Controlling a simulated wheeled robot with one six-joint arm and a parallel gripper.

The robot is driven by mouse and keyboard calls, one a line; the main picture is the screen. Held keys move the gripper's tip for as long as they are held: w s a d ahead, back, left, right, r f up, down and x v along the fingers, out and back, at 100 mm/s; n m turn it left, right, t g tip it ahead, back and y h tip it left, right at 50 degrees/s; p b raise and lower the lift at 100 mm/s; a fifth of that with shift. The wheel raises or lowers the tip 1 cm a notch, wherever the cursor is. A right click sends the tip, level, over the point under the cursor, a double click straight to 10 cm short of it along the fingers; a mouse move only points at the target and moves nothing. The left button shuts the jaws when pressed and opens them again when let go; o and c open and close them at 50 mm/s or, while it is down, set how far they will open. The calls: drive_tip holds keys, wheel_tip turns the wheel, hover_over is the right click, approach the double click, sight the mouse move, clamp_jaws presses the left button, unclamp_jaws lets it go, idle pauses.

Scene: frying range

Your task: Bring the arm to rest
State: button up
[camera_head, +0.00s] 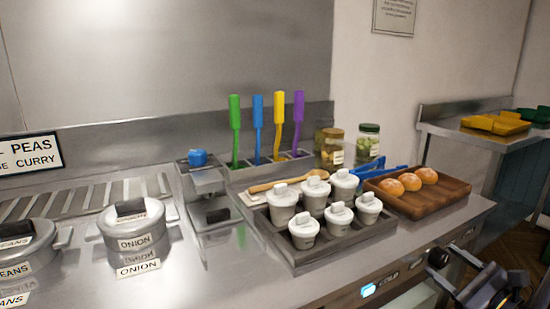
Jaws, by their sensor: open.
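My arm shows at the lower right corner, in front of the counter's front edge. My gripper (492,290) is dark, partly cut off by the bottom edge of the picture, and its jaws are open. I see nothing held between them. It is apart from the things on the counter.
A steel counter carries a dark tray (291,259) of white lidded tubs, a wooden tray (448,198) with three buns, blue tongs (386,172), jars (368,143) and lidded onion pot (132,225). Coloured-handled utensils stand behind. A side table (470,139) holds yellow and green trays.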

drive_tip(key=m+p, duration=0.3)
drive_tip(key=m, duration=0.2)
drive_tip(key=m+p, duration=0.2)
drive_tip(key=shift+r+p, duration=0.3)
drive_tip(key=shift+p, duration=0.05)
drive_tip(key=shift+v, duration=2.95)
drive_tip(key=shift+a+f, duration=0.1)
